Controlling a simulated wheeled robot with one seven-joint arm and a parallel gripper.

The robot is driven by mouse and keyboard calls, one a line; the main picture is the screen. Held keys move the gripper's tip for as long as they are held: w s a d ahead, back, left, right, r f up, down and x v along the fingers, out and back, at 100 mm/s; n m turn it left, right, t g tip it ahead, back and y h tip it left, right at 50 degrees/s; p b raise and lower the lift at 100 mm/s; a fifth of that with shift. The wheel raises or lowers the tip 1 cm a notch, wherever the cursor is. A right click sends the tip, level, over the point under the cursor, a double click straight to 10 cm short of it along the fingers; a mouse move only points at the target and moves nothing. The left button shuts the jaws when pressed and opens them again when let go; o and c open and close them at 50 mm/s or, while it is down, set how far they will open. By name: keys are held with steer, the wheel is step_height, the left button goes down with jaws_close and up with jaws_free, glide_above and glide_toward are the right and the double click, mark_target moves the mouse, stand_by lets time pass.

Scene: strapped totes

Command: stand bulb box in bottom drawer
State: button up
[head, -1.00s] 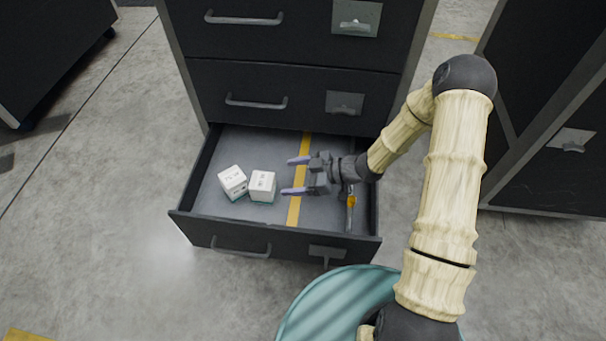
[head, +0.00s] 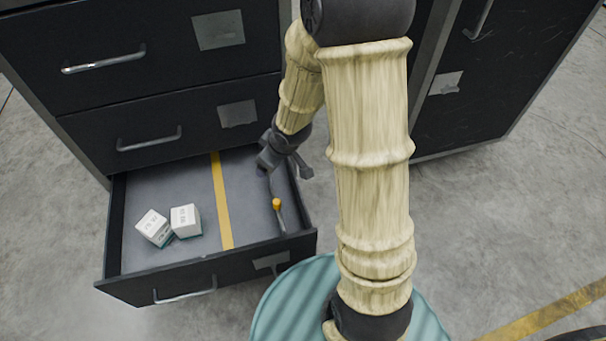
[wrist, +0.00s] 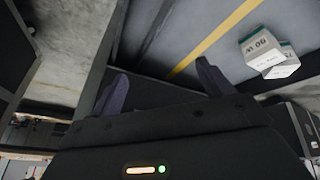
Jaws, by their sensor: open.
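The bottom drawer (head: 205,278) is pulled open, with a yellow stripe along its grey floor. Two small white boxes with dark print and teal lower edges sit left of the stripe, close together: a left box (head: 154,228), turned at an angle, and a right box (head: 186,220). I cannot tell which is the bulb box. Both also show at the upper right of the wrist view, one box (wrist: 262,47) and another box (wrist: 283,68). My gripper (head: 285,175) is open and empty at the drawer's right side, apart from the boxes; its fingers show in the wrist view (wrist: 162,88).
A thin tool with an orange part (head: 277,204) lies at the drawer's right. Closed drawers with handles rise above (head: 150,140). Another dark cabinet (head: 470,110) stands to the right. Drawer floor around the stripe is clear.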

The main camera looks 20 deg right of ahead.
steer(key=s+d+r+m+g, duration=0.1)
steer(key=s+r+m, duration=0.2)
steer(key=s, duration=0.3)
steer(key=s+d+r+m+g+h, duration=0.1)
steer(key=s+d+r+m, duration=0.1)
steer(key=s+r+m, duration=0.2)
steer(key=s, duration=0.2)
steer(key=shift+s, duration=0.35)
